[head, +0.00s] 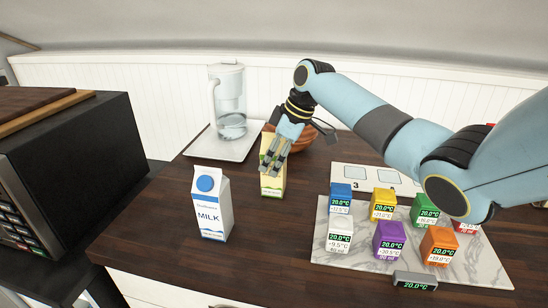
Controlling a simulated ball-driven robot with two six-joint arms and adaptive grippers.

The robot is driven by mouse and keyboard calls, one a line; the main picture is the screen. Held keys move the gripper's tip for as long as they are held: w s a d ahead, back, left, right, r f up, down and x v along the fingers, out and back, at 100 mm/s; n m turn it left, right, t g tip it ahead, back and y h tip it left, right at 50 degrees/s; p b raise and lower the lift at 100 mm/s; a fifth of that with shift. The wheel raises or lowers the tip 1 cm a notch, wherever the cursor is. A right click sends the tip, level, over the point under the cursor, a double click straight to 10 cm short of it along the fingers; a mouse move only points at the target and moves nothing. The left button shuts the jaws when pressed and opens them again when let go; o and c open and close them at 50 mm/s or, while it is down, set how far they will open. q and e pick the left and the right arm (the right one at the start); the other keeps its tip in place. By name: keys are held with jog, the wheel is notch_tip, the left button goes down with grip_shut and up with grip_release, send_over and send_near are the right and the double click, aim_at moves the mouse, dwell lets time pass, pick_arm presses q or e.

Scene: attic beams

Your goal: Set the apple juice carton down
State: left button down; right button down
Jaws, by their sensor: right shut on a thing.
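The apple juice carton (272,181), pale yellow-green, stands upright at the middle of the dark wooden counter, its base at or very near the surface. I cannot tell whether it touches. My right gripper (273,160) comes down from above and behind and is shut on the carton's upper part, hiding some of it. My left gripper does not show.
A milk carton (211,206) stands to the left. A water pitcher (228,105) sits on a white tray (207,149) behind. A brown bowl (303,139) is behind my gripper. Several coloured cubes stand on a marble board (333,258) at right. A black microwave (85,150) is far left.

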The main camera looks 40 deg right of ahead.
jog(key=shift+c, duration=2.4)
grip_release()
